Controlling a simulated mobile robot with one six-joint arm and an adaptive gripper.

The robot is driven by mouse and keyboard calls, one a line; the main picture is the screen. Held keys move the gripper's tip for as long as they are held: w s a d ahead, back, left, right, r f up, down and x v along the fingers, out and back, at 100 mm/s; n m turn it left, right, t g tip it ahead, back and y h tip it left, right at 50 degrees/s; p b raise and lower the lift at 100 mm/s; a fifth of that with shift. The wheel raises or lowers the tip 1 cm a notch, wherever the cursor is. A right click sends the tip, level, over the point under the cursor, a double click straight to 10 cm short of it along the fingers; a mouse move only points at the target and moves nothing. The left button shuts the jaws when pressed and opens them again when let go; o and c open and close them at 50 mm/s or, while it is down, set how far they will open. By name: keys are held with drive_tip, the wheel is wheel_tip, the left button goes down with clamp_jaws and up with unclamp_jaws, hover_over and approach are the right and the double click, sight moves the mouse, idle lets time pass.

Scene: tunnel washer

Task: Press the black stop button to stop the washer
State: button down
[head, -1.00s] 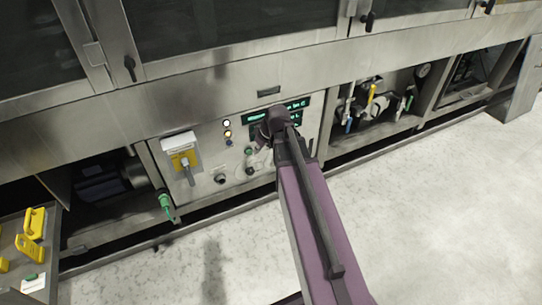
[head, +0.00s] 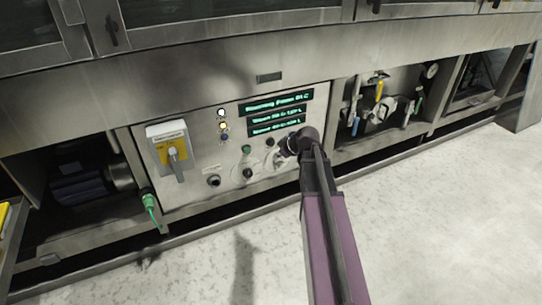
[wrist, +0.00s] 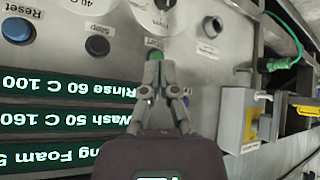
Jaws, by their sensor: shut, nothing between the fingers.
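The black stop button (wrist: 97,45), labelled "Stop", is on the washer's steel control panel in the wrist view, which shows it upside down. In the head view a dark button (head: 269,142) sits just left of my gripper (head: 283,148). In the wrist view my gripper (wrist: 157,68) is shut and empty, its tips in front of the lower part of the green start button (wrist: 154,54). The stop button lies left of the fingertips and apart from them. I cannot tell whether the tips touch the panel.
The blue reset button (wrist: 17,30) is beyond the stop button. Lit green displays (head: 277,121) are above the buttons. A yellow-and-grey rotary switch box (head: 172,150) juts from the panel's left. A green connector (head: 149,201) hangs lower left. The floor in front is clear.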

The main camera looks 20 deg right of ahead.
sight(271, 143)
drive_tip(key=w+d+f+t+b, duration=0.1)
drive_tip(key=d+f+b, duration=0.3)
drive_tip(key=f+b, duration=0.1)
drive_tip(key=shift+w+d+n, duration=0.2)
drive_tip(key=shift+w+n, duration=0.1)
drive_tip(key=shift+w+f, duration=0.1)
drive_tip(key=shift+w, duration=0.1)
drive_tip(key=shift+w+a, duration=0.15)
drive_tip(key=shift+w, duration=4.05)
drive_tip(key=shift+w, duration=0.95)
drive_tip(key=shift+s, duration=0.95)
